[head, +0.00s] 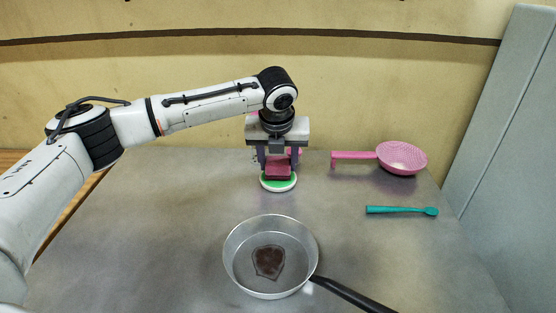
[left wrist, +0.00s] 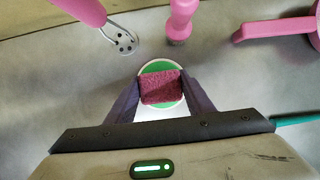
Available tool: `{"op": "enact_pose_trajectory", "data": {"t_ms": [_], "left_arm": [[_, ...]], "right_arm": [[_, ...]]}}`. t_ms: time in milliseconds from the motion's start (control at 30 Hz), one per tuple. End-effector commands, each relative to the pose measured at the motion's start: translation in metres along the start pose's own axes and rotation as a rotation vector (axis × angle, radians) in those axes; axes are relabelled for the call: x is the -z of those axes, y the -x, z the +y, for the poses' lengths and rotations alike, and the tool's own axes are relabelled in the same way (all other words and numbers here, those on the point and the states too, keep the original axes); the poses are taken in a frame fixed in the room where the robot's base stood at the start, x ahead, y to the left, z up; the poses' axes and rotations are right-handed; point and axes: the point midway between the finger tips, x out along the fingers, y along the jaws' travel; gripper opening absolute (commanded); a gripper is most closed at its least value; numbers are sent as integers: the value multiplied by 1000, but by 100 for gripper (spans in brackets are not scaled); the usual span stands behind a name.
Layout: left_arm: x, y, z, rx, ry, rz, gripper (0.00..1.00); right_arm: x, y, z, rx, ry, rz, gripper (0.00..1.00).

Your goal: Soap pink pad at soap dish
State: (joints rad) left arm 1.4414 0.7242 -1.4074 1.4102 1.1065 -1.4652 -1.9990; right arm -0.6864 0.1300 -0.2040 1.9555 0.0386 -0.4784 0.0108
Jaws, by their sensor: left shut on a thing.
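The pink pad (head: 277,170) is held between the fingers of my left gripper (head: 278,172), which is shut on it. The soap dish (head: 279,183), a round white dish with a green centre, is directly below the pad. In the left wrist view the pad (left wrist: 161,87) lies over the middle of the dish (left wrist: 150,67) and hides part of it. I cannot tell whether the pad touches the green surface. My right gripper is not in view.
A metal pan (head: 233,262) with a dark stain and black handle stands in front. A pink strainer (head: 401,157) and a teal utensil (head: 400,210) lie to the right. Behind the dish are a pink showerhead-like tool (left wrist: 122,41) and a pink brush (left wrist: 181,20). The left table area is clear.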

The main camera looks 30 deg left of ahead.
Motion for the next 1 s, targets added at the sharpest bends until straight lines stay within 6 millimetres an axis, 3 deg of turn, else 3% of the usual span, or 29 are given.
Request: {"op": "enact_pose_trajectory", "data": {"t_ms": [1000], "left_arm": [[3,-7,0,-1,0,2,30]], "right_arm": [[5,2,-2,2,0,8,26]]}}
